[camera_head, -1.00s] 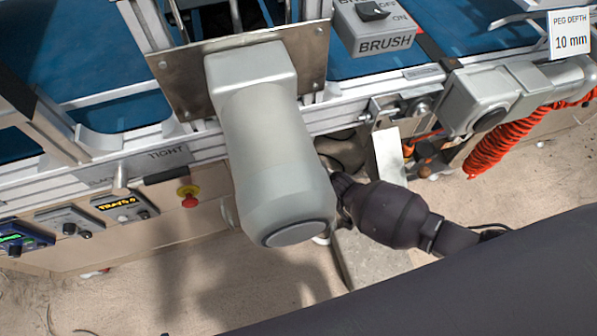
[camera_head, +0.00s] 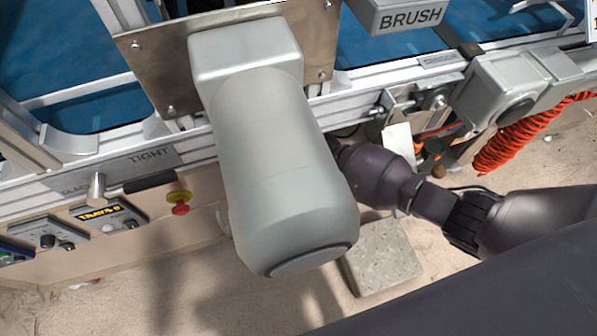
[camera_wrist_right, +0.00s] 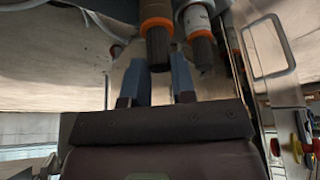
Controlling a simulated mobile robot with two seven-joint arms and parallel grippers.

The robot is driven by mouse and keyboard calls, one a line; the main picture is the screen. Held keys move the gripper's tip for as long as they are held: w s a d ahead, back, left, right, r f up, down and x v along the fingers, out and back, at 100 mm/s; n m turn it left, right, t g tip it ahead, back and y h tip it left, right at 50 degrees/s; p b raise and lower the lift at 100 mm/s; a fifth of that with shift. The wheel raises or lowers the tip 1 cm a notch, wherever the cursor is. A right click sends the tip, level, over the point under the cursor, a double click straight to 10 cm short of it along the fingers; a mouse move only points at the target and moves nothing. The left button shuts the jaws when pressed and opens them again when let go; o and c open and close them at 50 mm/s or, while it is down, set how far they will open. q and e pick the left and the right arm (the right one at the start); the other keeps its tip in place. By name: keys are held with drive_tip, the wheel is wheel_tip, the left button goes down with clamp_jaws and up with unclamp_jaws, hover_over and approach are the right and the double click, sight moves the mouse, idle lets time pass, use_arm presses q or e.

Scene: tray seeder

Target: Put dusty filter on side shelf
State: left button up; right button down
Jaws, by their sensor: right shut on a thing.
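In the right wrist view, the two blue-grey fingers of my right gripper (camera_wrist_right: 160,75) stand on either side of a dark ribbed cylinder with an orange collar (camera_wrist_right: 157,38), and the gripper is shut on it. This seems to be the filter; dust on it cannot be made out. A second, similar cylinder with a pale label (camera_wrist_right: 198,28) is just to its right. In the head view my right arm reaches in from the right, and its gripper is hidden behind the large grey housing. My left gripper is out of view. I cannot identify the side shelf.
The large grey housing (camera_head: 285,170) juts out from the machine's rail. An orange coiled hose (camera_head: 515,140) hangs at the right. A stone slab (camera_head: 382,258) lies on the sandy floor. In the wrist view, a metal loop frame (camera_wrist_right: 290,45) and coloured handles (camera_wrist_right: 300,148) are at the right.

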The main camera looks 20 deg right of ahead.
drive_tip(key=shift+s+f, duration=0.2)
drive_tip(key=shift+f, duration=0.75)
drive_tip(key=shift+w+r, duration=0.15)
drive_tip(key=shift+r, duration=0.1)
drive_tip(key=shift+f, duration=0.2)
drive_tip(key=c, duration=1)
unclamp_jaws()
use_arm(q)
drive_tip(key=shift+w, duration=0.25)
use_arm(e)
drive_tip(key=shift+o, duration=0.3)
drive_tip(key=shift+r, duration=0.1)
drive_tip(key=shift+r, duration=0.15)
wheel_tip(320, 180, up, 6)
drive_tip(key=d+p, duration=0.1)
drive_tip(key=p, duration=0.2)
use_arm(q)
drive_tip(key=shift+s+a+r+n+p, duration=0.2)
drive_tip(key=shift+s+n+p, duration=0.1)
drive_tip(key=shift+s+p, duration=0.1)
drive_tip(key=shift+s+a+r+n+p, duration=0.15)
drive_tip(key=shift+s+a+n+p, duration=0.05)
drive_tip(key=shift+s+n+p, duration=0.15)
use_arm(e)
drive_tip(key=s+d+f, duration=0.1)
drive_tip(key=s+d, duration=0.8)
drive_tip(key=s, duration=0.1)
drive_tip(key=shift+f, duration=0.2)
